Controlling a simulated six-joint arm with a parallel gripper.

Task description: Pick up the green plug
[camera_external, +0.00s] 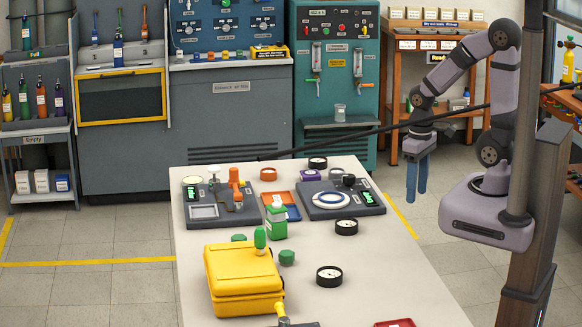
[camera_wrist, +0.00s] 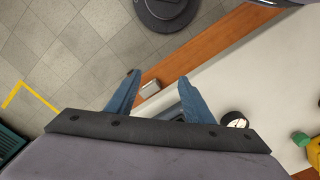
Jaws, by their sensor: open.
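Several green pieces are on or above the white table in the external view. A short round green plug (camera_external: 287,257) sits right of the yellow case, and a similar green piece (camera_external: 239,238) is partly hidden behind it. A taller rounded green piece (camera_external: 260,238) stands at the case's back edge; I cannot tell whether it rests on the case or behind it. My gripper (camera_external: 417,180) has blue fingers pointing down, beyond the table's right edge and well away from these pieces. In the wrist view my gripper (camera_wrist: 158,92) is open, with nothing between its fingers.
A yellow case (camera_external: 240,277) takes the table's near left. A green-and-white container (camera_external: 276,222) stands behind it. Black round gauges (camera_external: 329,276) and two dark test units (camera_external: 340,199) are also on the table. The table's near right is mostly clear. A dark post (camera_external: 540,210) stands at right.

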